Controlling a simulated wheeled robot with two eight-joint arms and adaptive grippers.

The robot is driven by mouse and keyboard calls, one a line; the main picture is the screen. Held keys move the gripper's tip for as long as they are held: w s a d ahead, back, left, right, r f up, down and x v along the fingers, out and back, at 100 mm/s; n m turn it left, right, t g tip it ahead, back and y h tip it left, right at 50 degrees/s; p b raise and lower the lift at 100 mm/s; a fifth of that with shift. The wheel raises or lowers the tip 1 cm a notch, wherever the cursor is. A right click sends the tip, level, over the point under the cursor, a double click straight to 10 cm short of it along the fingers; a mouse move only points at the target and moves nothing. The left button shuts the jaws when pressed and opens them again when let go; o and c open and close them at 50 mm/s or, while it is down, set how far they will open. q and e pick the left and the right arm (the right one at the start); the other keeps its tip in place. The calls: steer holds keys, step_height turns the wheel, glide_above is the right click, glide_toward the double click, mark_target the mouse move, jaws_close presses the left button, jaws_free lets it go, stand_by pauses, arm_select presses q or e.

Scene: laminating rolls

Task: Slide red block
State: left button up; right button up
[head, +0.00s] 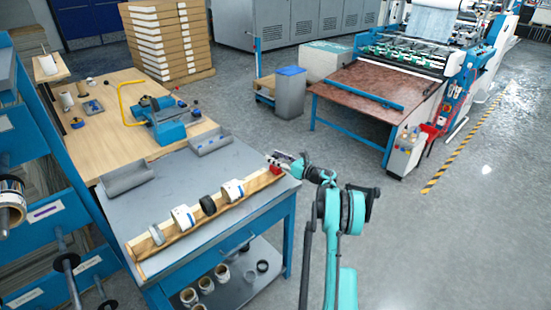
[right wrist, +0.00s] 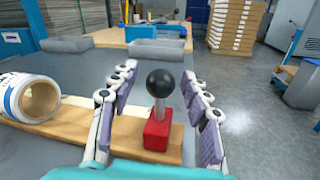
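The red block (head: 275,170) sits at the right end of a wooden rail (head: 190,238) on the grey table. In the right wrist view the red block (right wrist: 157,134) carries an upright metal stem with a black ball knob (right wrist: 160,82). My right gripper (head: 284,160) is at that end of the rail. In the right wrist view my right gripper (right wrist: 159,90) is open, with one finger on each side of the knob and block. Gaps show between the fingers and the block. My left gripper is not in view.
White rolls (head: 185,218) and a black ring (head: 208,205) stand along the rail. Two grey trays (head: 127,179) and a blue tool (head: 167,125) are farther back. A white roll (right wrist: 32,98) is left of my right gripper. The table's right edge is close.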

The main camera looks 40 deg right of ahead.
steer(key=v, duration=1.2)
steer(key=shift+r, duration=0.15)
